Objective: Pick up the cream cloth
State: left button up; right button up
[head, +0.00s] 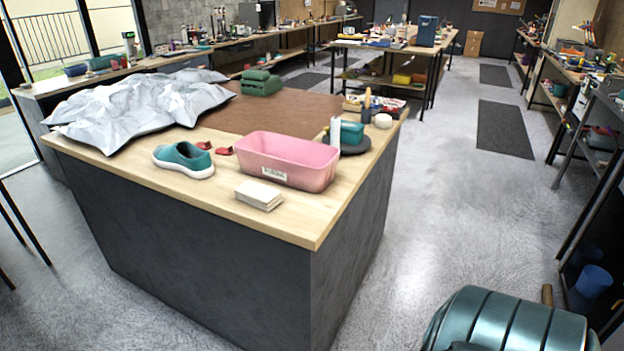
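The cream cloth (259,195) lies folded in a small flat stack on the wooden tabletop (215,200), close to its front edge. It is in front of the pink tub (318,172) and to the right of a teal sneaker (184,160) with a white sole. Nothing covers the cloth. Neither of my grippers is in view.
Two small red pieces (224,151) lie between sneaker and tub. Crumpled grey sheeting (135,105) covers the table's left part; a brown mat (275,112) lies behind the tub. A teal ribbed object (510,325) stands at bottom right. Open floor (455,220) lies right of the table.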

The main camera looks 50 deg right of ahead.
aim_at(261, 196)
jog(key=z, duration=1.2)
